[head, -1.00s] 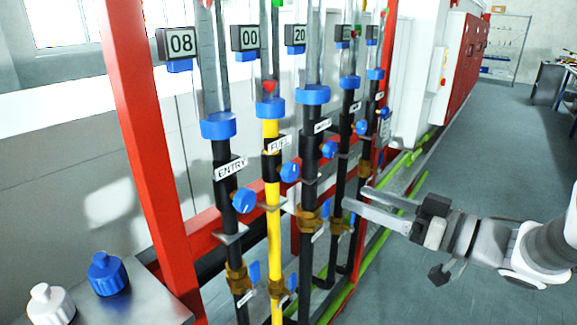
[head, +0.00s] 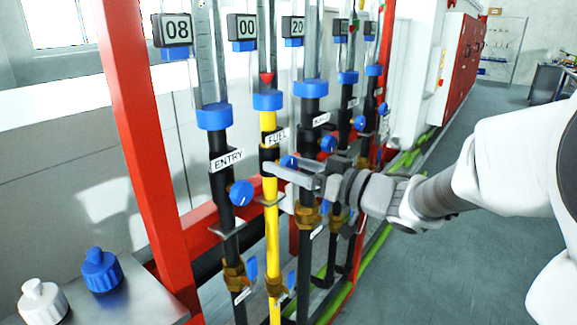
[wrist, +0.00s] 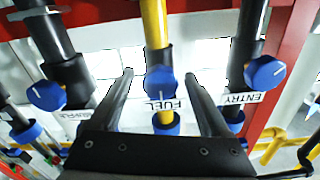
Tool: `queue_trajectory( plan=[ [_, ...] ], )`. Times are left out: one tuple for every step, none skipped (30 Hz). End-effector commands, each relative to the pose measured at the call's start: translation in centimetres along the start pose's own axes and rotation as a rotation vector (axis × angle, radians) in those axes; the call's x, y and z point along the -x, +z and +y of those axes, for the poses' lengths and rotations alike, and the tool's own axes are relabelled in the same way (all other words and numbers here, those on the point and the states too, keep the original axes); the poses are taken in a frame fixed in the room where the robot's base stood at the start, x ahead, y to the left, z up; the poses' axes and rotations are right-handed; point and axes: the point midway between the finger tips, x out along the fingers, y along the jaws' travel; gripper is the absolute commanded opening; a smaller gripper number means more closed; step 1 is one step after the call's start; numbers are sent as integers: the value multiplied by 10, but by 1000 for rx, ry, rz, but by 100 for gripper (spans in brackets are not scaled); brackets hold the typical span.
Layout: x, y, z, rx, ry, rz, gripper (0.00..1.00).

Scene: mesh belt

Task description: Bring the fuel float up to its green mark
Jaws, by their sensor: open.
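The fuel line is the yellow pipe (head: 269,215) with the FUEL label (head: 277,138). Its red float (head: 267,78) sits low in the tube, just above the blue collar (head: 268,100), beside a display reading 00 (head: 242,27). Its green mark is out of view. The fuel knob (head: 288,161) is partly hidden by my gripper (head: 276,168) in the head view. In the wrist view the blue fuel knob (wrist: 160,83) shows between the two open fingers of my gripper (wrist: 159,74). I see no clear contact with it.
The ENTRY pipe with its blue knob (head: 241,193) stands left of the fuel line. More pipes with blue knobs (head: 328,144) stand close on the right. A red post (head: 140,150) rises at left.

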Motion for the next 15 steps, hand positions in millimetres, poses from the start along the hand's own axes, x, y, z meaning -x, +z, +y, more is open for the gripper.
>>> queue_trajectory(
  plan=[
    [0, 0, 0, 0, 0, 0, 80],
    [0, 0, 0, 0, 0, 0, 80],
    [0, 0, 0, 0, 0, 0, 80],
    [0, 0, 0, 0, 0, 0, 80],
    [0, 0, 0, 0, 0, 0, 80],
    [0, 0, 0, 0, 0, 0, 77],
    [0, 0, 0, 0, 0, 0, 72],
    [0, 0, 0, 0, 0, 0, 66],
    [0, 0, 0, 0, 0, 0, 59],
    [0, 0, 0, 0, 0, 0, 54],
    [0, 0, 0, 0, 0, 0, 48],
    [0, 0, 0, 0, 0, 0, 41],
    [0, 0, 0, 0, 0, 0, 36],
    [0, 0, 0, 0, 0, 0, 30],
    [0, 0, 0, 0, 0, 0, 23]
  ],
)
